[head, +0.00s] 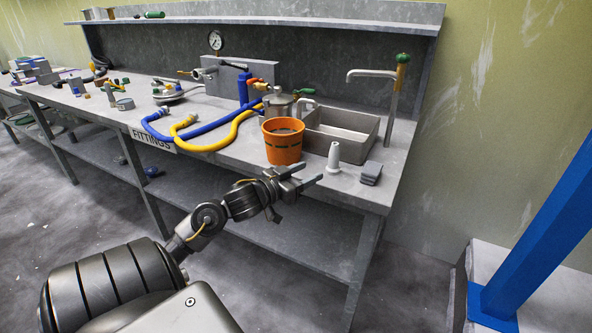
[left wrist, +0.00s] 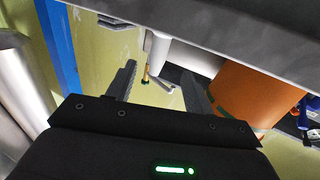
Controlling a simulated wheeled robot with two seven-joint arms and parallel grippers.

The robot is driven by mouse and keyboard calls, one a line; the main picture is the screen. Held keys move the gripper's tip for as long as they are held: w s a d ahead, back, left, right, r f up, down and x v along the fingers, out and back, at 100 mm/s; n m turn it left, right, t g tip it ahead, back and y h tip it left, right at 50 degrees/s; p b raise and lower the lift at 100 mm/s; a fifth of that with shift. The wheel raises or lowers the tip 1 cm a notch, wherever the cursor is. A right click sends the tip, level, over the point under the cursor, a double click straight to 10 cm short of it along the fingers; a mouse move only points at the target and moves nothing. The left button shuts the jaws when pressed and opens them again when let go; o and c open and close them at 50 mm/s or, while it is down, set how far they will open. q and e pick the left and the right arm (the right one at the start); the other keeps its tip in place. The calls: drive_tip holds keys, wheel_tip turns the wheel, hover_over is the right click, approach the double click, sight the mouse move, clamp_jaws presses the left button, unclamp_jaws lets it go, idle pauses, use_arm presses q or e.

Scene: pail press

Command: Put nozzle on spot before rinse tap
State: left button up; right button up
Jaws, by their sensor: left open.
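The nozzle (head: 333,158), a pale grey tapered piece with a wider base, stands upright near the bench's front edge. It also shows in the left wrist view (left wrist: 157,50), upside down and beyond the fingers. My left gripper (head: 312,176) is open and empty in front of the bench edge, its fingers pointing towards the nozzle without touching it. The fingers frame the nozzle's direction in the left wrist view (left wrist: 160,84). The rinse tap (head: 398,75), with a green top and a long spout, rises at the sink's right back corner. No marked spot is discernible. My right gripper is out of view.
An orange pail (head: 283,143) stands left of the nozzle, and a grey block (head: 371,173) lies to its right. The sink (head: 368,145) is behind. Blue (head: 205,128) and yellow (head: 232,134) hoses cross the bench further left. A blue post (head: 535,235) stands at right.

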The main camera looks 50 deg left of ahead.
use_arm(q)
drive_tip(key=shift+s+a, duration=0.1)
drive_tip(key=shift+s, duration=1.85)
drive_tip(key=shift+f, duration=0.1)
drive_tip(key=s+d+f+g+y, duration=0.1)
drive_tip(key=s+d+f+g, duration=0.1)
drive_tip(key=f, duration=1)
drive_tip(key=s+d+f+n+g, duration=0.1)
drive_tip(key=d+f+g, duration=0.15)
drive_tip(key=f, duration=1.05)
drive_tip(key=s+d+f+g+y, duration=0.1)
drive_tip(key=s+f+g, duration=0.15)
drive_tip(key=f, duration=0.95)
drive_tip(key=s+d+f+m+g, duration=0.1)
drive_tip(key=s+d+f+g, duration=0.3)
drive_tip(key=s+f, duration=1)
drive_tip(key=s+d+f+m+g, duration=0.2)
drive_tip(key=s+d+f+g, duration=0.3)
drive_tip(key=s+f, duration=0.8)
drive_tip(key=d, duration=0.3)
drive_tip(key=shift+s+f+h, duration=0.3)
drive_tip(key=shift+s+f, duration=0.05)
drive_tip(key=shift+s, duration=0.05)
